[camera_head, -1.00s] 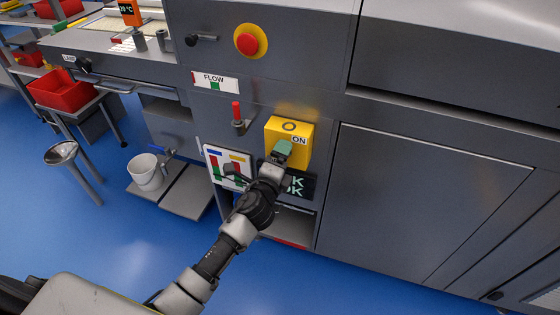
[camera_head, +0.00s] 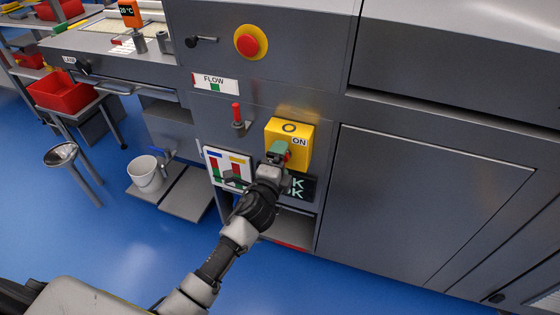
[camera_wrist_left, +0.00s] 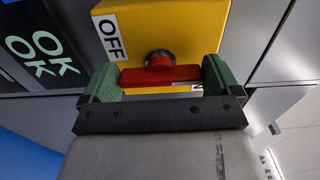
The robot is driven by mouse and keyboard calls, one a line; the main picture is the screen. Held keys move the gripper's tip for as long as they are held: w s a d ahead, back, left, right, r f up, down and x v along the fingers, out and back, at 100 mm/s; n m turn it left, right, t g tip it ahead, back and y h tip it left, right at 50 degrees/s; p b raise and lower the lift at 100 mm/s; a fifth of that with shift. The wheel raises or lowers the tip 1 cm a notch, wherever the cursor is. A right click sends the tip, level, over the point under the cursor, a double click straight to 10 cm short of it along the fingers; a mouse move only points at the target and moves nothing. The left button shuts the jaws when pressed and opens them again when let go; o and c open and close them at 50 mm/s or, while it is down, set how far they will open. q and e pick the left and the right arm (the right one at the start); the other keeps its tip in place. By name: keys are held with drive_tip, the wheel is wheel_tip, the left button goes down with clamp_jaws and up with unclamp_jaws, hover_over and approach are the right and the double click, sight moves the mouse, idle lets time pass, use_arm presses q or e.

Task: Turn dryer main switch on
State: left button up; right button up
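The main switch is a yellow box (camera_head: 302,134) on the grey machine front, with a red handle (camera_head: 287,156) partly hidden by my gripper. An ON label (camera_head: 299,141) shows on its right side. In the left wrist view an OFF label (camera_wrist_left: 110,38) sits left of the round red hub, and the red handle (camera_wrist_left: 160,74) lies crosswise. My left gripper (camera_head: 279,149) is at the box face. Its green fingers (camera_wrist_left: 162,76) stand wide apart, one at each end of the handle; I cannot tell whether they touch it. My right gripper is out of view.
A dark OK panel (camera_head: 301,187) and a coloured bar chart (camera_head: 226,166) are close to the gripper. Above are a red emergency button (camera_head: 250,42) and a red-tipped lever (camera_head: 237,117). A white bucket (camera_head: 145,172) stands at left.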

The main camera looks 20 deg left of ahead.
use_arm(q)
drive_tip(key=shift+o, duration=0.5)
drive_tip(key=s, duration=1)
drive_tip(key=shift+s+a, duration=0.2)
drive_tip(key=shift+s, duration=0.2)
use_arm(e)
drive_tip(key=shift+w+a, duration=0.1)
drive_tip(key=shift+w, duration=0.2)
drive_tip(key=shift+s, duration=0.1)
